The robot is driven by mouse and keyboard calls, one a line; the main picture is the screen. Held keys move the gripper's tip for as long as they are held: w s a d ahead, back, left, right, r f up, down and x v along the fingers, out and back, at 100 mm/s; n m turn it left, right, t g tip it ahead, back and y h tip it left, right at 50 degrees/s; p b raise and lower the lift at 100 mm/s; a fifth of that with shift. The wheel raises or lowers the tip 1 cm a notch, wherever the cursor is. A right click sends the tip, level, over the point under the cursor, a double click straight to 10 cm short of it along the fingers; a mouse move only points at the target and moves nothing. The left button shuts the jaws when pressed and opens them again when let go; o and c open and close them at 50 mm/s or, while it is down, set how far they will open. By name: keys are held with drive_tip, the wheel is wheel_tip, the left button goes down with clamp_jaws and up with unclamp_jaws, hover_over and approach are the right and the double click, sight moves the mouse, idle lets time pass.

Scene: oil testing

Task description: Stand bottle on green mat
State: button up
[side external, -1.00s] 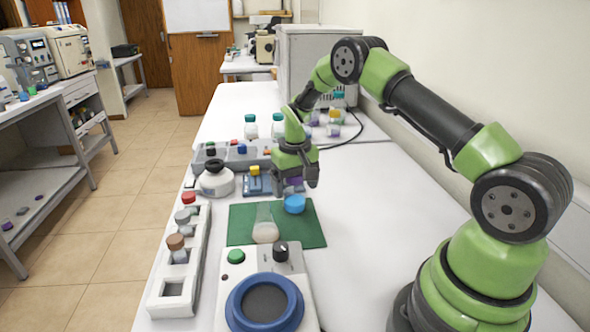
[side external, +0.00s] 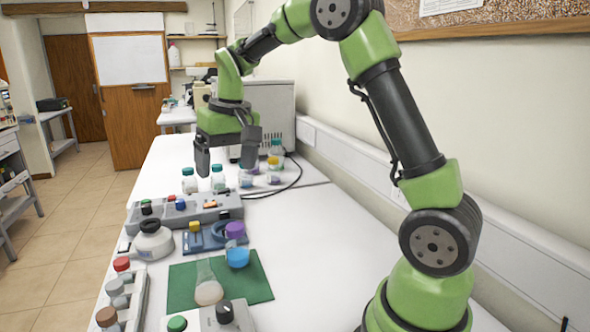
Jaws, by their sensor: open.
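The green mat (side external: 258,287) lies on the white bench in the lower middle of the view. A bottle with a purple cap and blue liquid at its base (side external: 237,257) stands upright on the mat's far right part.
A rack of capped vials (side external: 125,300) is at left. Several capped bottles (side external: 218,179) stand farther back. The bench right of the mat is clear.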

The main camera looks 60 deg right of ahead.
drive_tip(key=s+a+r+t, duration=0.3)
drive_tip(key=s+a+r, duration=0.35)
drive_tip(key=s, duration=0.25)
drive_tip(key=s+a+t+y, duration=0.1)
drive_tip(key=s+a, duration=0.3)
drive_tip(key=s, duration=0.7)
drive_tip(key=shift+s+f+n+t+y, duration=0.15)
drive_tip(key=shift+f+n+t+y, duration=0.3)
drive_tip(key=shift+t, duration=0.25)
